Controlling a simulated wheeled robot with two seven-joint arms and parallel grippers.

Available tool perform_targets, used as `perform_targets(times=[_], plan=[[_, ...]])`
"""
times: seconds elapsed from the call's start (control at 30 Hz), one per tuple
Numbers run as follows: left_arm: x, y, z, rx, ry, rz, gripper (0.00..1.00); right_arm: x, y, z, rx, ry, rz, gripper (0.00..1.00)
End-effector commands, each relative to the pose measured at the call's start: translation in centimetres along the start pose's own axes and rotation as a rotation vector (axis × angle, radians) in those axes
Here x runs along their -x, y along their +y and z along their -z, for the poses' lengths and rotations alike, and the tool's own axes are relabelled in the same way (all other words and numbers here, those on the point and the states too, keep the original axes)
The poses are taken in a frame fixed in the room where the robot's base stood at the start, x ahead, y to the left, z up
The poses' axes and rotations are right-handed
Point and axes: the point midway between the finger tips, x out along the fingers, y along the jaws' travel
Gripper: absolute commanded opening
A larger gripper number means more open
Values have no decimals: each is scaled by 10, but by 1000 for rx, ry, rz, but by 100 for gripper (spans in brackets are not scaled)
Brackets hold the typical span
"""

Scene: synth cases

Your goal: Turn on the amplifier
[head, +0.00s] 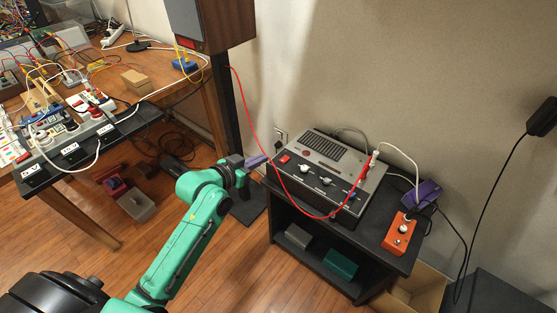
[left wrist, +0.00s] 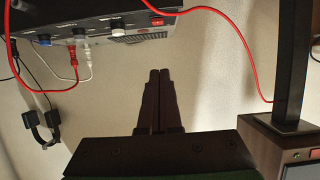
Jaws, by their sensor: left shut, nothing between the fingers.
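The amplifier (head: 345,155), a grey and black box with a vented top, sits on a small black stand. Its sloped front has several knobs and a red switch (head: 285,159) at the left end. I cannot tell the switch's position. My left gripper (head: 257,161), on a green arm, is just left of the amplifier, apart from it. In the left wrist view its fingers (left wrist: 159,73) are shut together and empty. That view shows the amplifier upside down (left wrist: 90,24) at the top, with the red switch (left wrist: 157,21) beyond the fingertips. My right gripper is not in view.
A red cable (head: 270,150) loops across the amplifier's front. An orange pedal (head: 398,233) is on the black stand (head: 345,240) at right. A speaker (head: 211,22) on a black post stands behind my gripper. A cluttered wooden bench (head: 130,90) fills the left.

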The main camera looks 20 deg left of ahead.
Motion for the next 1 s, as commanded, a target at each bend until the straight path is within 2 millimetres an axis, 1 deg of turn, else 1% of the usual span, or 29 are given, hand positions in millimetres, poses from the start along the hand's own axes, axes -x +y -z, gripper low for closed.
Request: perform_targets(times=[0.07,0.17,0.5,0.6,0.7,0.83,1.0], plan=[[-7,0,0,1,2,1,0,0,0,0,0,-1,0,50],[-24,0,1,2,3,-1,0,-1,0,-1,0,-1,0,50],[-100,0,0,1,1,-1,0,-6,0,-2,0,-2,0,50],[-104,1,-21,3,-4,-1,0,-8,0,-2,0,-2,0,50],[-107,0,-32,2,-1,-1,0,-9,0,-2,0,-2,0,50],[-108,0,-39,1,-1,0,0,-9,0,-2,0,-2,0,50],[-108,0,-40,0,0,0,0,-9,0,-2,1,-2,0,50]])
